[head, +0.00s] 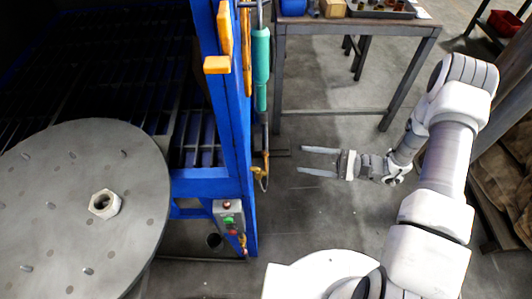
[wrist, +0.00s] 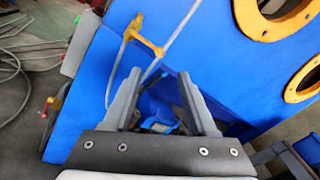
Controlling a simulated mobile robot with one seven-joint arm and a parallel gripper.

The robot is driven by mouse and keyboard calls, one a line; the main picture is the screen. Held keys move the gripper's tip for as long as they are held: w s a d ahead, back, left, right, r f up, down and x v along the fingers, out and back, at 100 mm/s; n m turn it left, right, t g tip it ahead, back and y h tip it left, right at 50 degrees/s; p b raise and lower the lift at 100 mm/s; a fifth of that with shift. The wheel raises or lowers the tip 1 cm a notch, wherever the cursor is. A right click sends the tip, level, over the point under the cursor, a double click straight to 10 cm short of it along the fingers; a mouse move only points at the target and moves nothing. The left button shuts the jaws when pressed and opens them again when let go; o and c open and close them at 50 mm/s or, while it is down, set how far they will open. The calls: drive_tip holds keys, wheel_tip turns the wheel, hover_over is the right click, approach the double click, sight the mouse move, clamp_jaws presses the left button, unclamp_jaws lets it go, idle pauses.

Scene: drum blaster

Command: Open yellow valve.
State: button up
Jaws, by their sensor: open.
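A small yellow fitting (head: 259,172), which looks like the valve, sits low on the pipe at the right edge of the blue cabinet. In the wrist view, a yellow handle-like piece (wrist: 149,45) shows on thin lines against a blue panel, above the space between my fingers. My gripper (head: 302,160) is open and empty, its fingers pointing left toward the fitting with a gap between. It also shows in the wrist view (wrist: 160,75), where the fingertips appear apart from the yellow piece. I cannot tell the valve's exact handle position.
The blue cabinet frame (head: 232,130) stands left of my gripper. A control box (head: 228,215) with red and green buttons is mounted on it, below the fitting. A round grey plate (head: 75,230) lies at left. A metal table (head: 350,28) stands behind. Floor around my gripper is clear.

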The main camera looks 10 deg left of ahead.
sight(265, 153)
drive_tip(key=a, duration=1.2)
drive_tip(key=shift+s+a+b, duration=0.1)
drive_tip(key=shift+s+b, duration=0.15)
drive_tip(key=shift+b, duration=0.15)
clamp_jaws()
drive_tip(key=shift+r, duration=0.1)
idle(0.6)
